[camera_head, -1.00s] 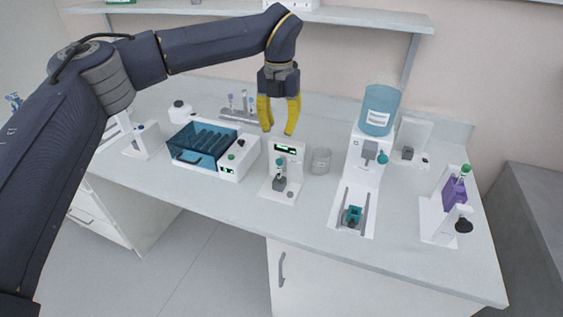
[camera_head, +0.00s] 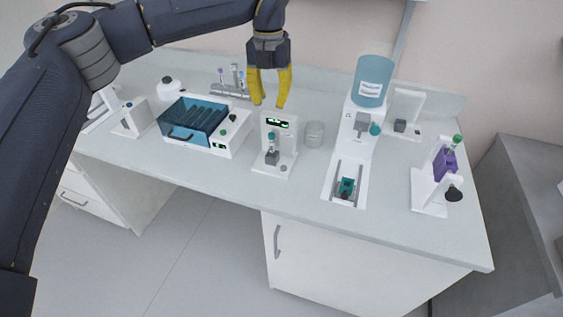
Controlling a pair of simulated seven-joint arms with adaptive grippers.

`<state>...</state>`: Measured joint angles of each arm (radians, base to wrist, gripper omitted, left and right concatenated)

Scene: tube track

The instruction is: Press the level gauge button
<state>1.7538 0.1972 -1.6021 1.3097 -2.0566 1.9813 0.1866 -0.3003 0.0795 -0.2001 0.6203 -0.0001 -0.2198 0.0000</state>
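The level gauge appears to be the small white upright stand (camera_head: 283,145) in the middle of the bench, with a lit green display (camera_head: 277,123) at its top. My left gripper (camera_head: 269,104) has yellow fingers that point down, spread apart and empty. In the picture they are just above the gauge; contact cannot be told. My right gripper is not in view.
A blue-lidded rack device (camera_head: 194,119) stands left of the gauge. A clear beaker (camera_head: 314,133) is close on its right, then a dispenser with a blue tank (camera_head: 372,82). A purple-holder stand (camera_head: 445,165) is at the far right. Bare bench lies in front.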

